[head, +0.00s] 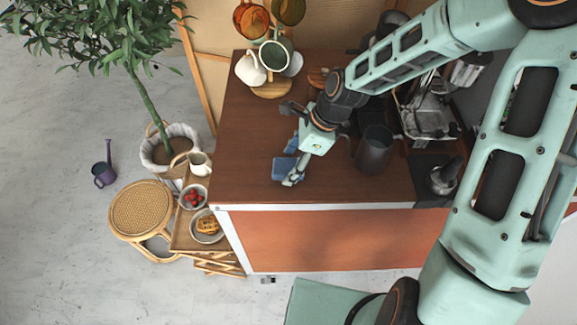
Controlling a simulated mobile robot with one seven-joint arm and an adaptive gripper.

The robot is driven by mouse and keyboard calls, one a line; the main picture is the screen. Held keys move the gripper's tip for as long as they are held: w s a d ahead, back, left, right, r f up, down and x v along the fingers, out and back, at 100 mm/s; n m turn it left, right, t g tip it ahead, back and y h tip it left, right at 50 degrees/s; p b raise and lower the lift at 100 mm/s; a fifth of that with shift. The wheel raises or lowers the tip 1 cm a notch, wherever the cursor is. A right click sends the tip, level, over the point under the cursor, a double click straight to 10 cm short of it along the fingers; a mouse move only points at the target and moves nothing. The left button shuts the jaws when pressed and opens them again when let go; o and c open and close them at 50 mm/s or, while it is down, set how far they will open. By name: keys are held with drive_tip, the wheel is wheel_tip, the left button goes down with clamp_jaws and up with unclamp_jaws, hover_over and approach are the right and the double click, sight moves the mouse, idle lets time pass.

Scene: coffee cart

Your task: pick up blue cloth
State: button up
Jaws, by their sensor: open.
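The blue cloth (283,169) lies on the brown wooden counter top (240,150), near the counter's front edge. Part of it shows to the left of my gripper (289,181), and another blue patch shows just above, beside the gripper body. My gripper is open and points down at the cloth's right side. Its fingers overlap the cloth in this view, and I cannot tell whether they touch it. Part of the cloth is hidden behind the gripper.
A dark grey pitcher (374,150) stands right of my gripper. Cups, including a green mug (274,56) and a white mug (250,70), stand at the back. An espresso machine (428,110) is at right. The counter left of the cloth is clear.

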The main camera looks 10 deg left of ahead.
drive_tip(key=c, duration=1.1)
drive_tip(key=shift+c, duration=0.2)
drive_tip(key=shift+r, duration=0.15)
